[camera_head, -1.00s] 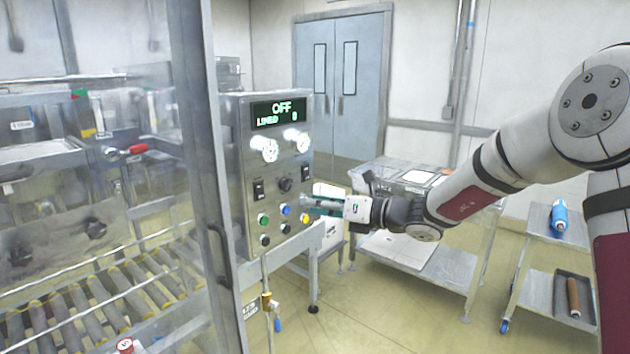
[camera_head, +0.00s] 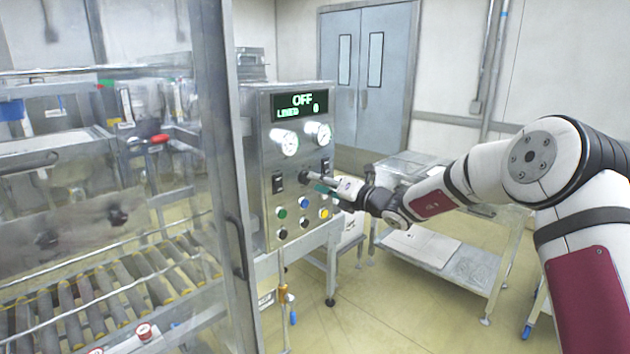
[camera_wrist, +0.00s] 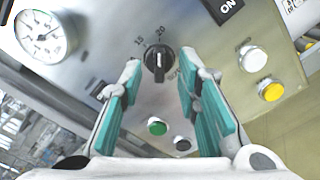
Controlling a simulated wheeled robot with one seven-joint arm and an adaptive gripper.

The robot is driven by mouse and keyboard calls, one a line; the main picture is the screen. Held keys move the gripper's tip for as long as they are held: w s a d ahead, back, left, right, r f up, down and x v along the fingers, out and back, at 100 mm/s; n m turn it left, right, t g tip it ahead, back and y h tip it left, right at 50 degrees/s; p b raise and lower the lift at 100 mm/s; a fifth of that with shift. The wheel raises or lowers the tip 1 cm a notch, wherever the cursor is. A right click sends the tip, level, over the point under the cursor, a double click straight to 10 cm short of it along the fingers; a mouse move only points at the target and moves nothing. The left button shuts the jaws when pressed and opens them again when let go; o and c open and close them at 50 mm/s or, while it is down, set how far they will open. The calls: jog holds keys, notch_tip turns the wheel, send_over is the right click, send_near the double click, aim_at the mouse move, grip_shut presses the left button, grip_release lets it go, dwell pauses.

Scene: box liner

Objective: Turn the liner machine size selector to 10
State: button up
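The size selector (camera_wrist: 158,62) is a black rotary knob with a pale pointer line on the steel control panel (camera_head: 262,190). In the wrist view, marks reading 15 and 20 show above it; other marks are too small or hidden to read. The knob also shows in the head view (camera_head: 304,176), partly behind the fingers. My gripper (camera_wrist: 158,88) is open, with its teal-padded fingers on either side of the knob's line of sight. The fingertips are close to the panel; I cannot tell whether they touch the knob.
Gauges (camera_head: 284,142), black switches and several coloured buttons (camera_head: 304,202) surround the knob. A clear machine door (camera_head: 222,150) stands left, and a steel cart (camera_head: 430,245) stands right of the panel.

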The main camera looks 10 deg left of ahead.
jog(key=shift+x, duration=1.2)
grip_shut()
jog(key=shift+n, duration=0.3)
jog(key=shift+s+a+n+p, duration=0.1)
jog(key=shift+n+p, duration=0.7)
jog(key=shift+n, duration=2.05)
jog(key=shift+s+a+n+p, duration=0.1)
jog(key=shift+n+p, duration=0.65)
jog(key=shift+n, duration=2.15)
jog(key=shift+s+a+n+p, duration=0.15)
jog(key=shift+n+p, duration=0.65)
jog(key=shift+n, duration=2.05)
jog(key=shift+d, duration=0.1)
